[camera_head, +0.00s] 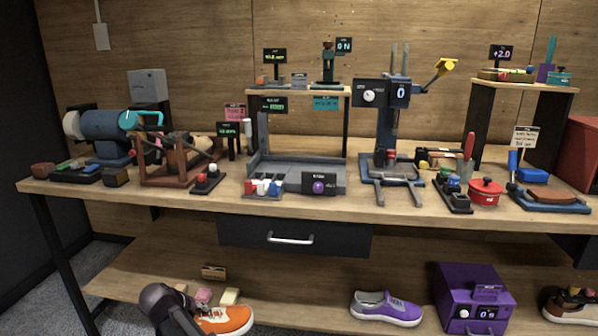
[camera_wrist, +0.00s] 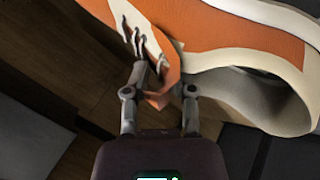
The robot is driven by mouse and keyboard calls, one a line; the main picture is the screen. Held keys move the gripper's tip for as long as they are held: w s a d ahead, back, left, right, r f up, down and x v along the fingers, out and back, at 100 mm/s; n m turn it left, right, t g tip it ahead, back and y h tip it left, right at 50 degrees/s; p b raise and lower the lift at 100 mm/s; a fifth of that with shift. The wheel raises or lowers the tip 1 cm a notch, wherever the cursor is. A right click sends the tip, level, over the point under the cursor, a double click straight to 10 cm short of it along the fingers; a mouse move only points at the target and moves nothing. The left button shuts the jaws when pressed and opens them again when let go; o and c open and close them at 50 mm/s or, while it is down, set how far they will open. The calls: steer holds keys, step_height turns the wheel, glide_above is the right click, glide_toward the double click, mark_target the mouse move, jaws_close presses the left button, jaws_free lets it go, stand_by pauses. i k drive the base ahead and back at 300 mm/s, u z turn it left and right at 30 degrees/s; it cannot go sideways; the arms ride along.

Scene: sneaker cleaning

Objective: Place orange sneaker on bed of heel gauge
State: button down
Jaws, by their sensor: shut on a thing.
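A column device with a round dial and a "0" display (camera_head: 382,94) looks like the heel gauge. Its low forked bed (camera_head: 390,180) looks empty.
The workbench (camera_head: 225,212) is crowded with tools, a grey tray (camera_head: 330,181) and a red pot (camera_head: 485,192). A drawer (camera_head: 335,239) hangs below its front. The lower shelf (camera_head: 290,265) holds a purple sneaker (camera_head: 385,307) and a purple box (camera_head: 475,285).

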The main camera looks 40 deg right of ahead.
mark_target(305, 170)
steer(key=u, duration=0.1)
steer(key=k, duration=0.95)
steer(key=z, duration=0.35)
steer(key=i, duration=0.5)
steer(key=z, duration=0.05)
